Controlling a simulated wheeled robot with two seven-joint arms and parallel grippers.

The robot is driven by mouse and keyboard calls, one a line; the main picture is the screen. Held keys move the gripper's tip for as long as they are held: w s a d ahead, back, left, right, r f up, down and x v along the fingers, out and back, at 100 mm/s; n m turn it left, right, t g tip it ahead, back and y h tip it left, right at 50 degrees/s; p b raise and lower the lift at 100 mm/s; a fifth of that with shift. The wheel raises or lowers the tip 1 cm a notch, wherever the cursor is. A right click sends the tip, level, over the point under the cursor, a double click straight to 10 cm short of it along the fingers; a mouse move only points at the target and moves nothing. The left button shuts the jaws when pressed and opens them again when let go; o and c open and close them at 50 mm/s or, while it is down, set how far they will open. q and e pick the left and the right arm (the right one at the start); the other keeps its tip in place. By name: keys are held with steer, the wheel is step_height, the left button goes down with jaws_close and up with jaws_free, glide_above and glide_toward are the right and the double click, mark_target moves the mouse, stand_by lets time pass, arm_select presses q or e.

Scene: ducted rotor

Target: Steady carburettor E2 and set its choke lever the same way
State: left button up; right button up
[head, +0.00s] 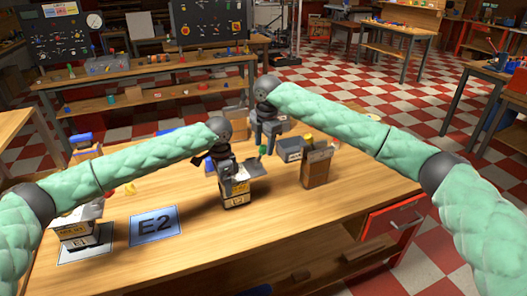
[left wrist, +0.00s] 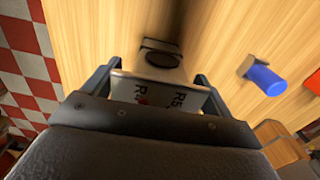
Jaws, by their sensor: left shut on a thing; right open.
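My left gripper (head: 228,182) is shut on a boxy grey part with a pale labelled base, seemingly carburettor E2 (head: 236,200); its small label is hard to read. It is near the table's middle, right of the blue E2 mat (head: 155,227). In the left wrist view the fingers (left wrist: 158,85) flank a pale body with printed letters (left wrist: 155,95) and a dark round opening. Its choke lever cannot be made out. Carburettor E1 (head: 78,230) stands on a pale mat at the left. My right gripper (head: 270,135) is open, further back and right.
A brown box (head: 316,166) and a grey box (head: 290,149) stand at the right of the wooden table (head: 300,215). A blue cylinder (left wrist: 265,78) shows in the left wrist view. The table's front middle is clear. A red drawer (head: 393,226) is below its right edge.

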mark_target(264, 145)
steer(key=shift+w+a+f, duration=0.1)
steer(key=shift+w+f, duration=0.05)
steer(key=shift+f, duration=1.55)
jaws_close()
